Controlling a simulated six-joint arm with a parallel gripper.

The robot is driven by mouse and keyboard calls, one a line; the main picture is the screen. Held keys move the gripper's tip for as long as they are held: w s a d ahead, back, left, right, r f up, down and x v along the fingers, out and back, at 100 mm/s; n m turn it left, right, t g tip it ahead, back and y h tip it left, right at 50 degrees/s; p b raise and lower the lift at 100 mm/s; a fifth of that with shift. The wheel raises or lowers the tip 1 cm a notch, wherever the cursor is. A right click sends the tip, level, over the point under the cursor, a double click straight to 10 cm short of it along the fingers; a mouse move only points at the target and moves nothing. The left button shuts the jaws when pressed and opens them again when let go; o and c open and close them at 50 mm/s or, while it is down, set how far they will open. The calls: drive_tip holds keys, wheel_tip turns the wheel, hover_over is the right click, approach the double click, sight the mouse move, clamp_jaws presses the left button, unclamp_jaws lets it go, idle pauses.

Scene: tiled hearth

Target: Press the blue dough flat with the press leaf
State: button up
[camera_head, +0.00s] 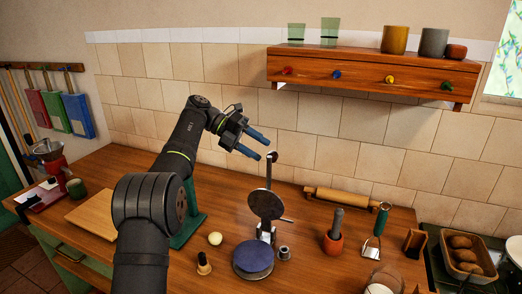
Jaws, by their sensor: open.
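The press stands on the wooden table in front of my arm. Its round dark press leaf (265,204) is raised and tilted up above the hinge. A thin upright bar with a dark reddish knob (272,157) rises behind the leaf. The blue dough (253,255) appears as a dark blue round on the grey lower plate (252,274); its thickness is hard to judge. My gripper (262,148) has its two blue fingers apart and empty. It is in the air just left of the knob and above the leaf; contact cannot be told.
A pale ball (215,239), a small stamp (204,263) and a small metal piece (285,253) lie around the press. A rolling pin (346,197) lies behind to the right. A wooden shelf (372,75) hangs above.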

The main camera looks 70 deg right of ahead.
sight(268, 161)
drive_tip(key=shift+r, duration=0.25)
drive_tip(key=c, duration=0.6)
drive_tip(key=s+r+g+h, duration=0.1)
drive_tip(key=r, duration=0.1)
drive_tip(key=s+a+r+g+h, duration=0.1)
drive_tip(key=r, duration=0.1)
drive_tip(key=s+r+n+h, duration=0.1)
drive_tip(key=r+h, duration=0.1)
drive_tip(key=shift+a+g, duration=0.4)
clamp_jaws()
drive_tip(key=w+a+f+n+t+h, duration=0.1)
drive_tip(key=a+f+n+t+h, duration=0.3)
drive_tip(key=a+n+t+h, duration=0.35)
drive_tip(key=w+a+f+n+t+h, duration=0.1)
drive_tip(key=a+f+n+t+h, duration=0.35)
drive_tip(key=a+n, duration=0.5)
drive_tip(key=shift+m+h, duration=0.3)
drive_tip(key=shift+m, duration=0.4)
drive_tip(key=s+d, duration=0.1)
drive_tip(key=d, duration=0.3)
drive_tip(key=s+d, duration=0.1)
drive_tip(key=d, duration=0.3)
drive_tip(key=s+d, duration=0.1)
drive_tip(key=d, duration=0.3)
drive_tip(key=shift+s+d, duration=0.1)
drive_tip(key=shift+d, duration=0.15)
